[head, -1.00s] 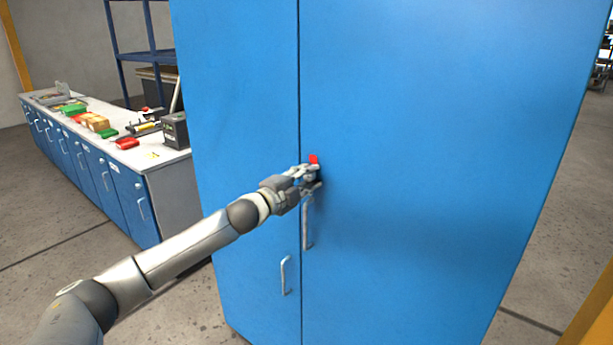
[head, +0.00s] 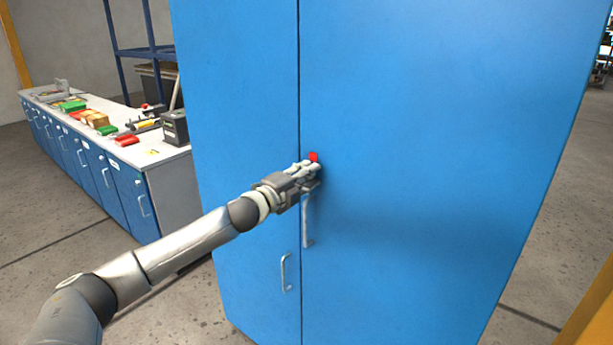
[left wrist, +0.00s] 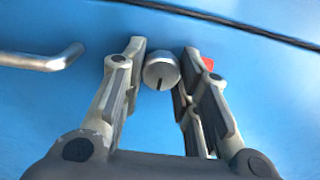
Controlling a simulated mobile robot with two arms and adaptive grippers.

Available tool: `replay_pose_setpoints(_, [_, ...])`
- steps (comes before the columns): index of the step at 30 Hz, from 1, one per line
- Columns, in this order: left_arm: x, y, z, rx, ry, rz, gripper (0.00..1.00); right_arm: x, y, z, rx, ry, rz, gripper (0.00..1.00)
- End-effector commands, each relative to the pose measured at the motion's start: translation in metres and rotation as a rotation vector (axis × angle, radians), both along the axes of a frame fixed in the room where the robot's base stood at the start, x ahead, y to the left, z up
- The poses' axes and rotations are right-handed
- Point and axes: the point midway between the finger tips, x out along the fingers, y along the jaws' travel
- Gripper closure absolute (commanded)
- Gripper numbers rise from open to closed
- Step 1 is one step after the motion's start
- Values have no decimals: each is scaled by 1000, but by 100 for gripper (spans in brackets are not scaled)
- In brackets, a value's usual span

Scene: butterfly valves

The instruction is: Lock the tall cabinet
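The tall blue cabinet (head: 420,120) stands in front of me with its two doors flush at the seam. A round silver lock knob (left wrist: 160,71) with a dark slot shows in the left wrist view. My left gripper (head: 315,172) is at the right door just above its handle (head: 307,222). My right gripper is not in view.
A lower handle (head: 286,272) is on the left door. A low blue counter (head: 128,190) with a white top and several small items stands at the left, with a blue rack behind it. A yellow post (head: 590,310) is at the lower right. Floor beside the cabinet is clear.

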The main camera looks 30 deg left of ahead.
Motion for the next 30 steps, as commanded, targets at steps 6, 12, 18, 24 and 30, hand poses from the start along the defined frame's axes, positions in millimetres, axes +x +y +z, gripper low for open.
replay_pose_setpoints(6, [0,0,-1,-1,1,0,50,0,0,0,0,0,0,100])
replay_pose_setpoints(12, [0,0,0,-2,0,0,50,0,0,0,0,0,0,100])
replay_pose_setpoints(18, [-6,1,-2,-1,2,1,50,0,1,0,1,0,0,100])
replay_pose_setpoints(24, [-26,2,-2,-2,4,0,50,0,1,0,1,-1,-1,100])
replay_pose_setpoints(30, [-46,4,-3,-3,4,0,50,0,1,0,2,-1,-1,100])
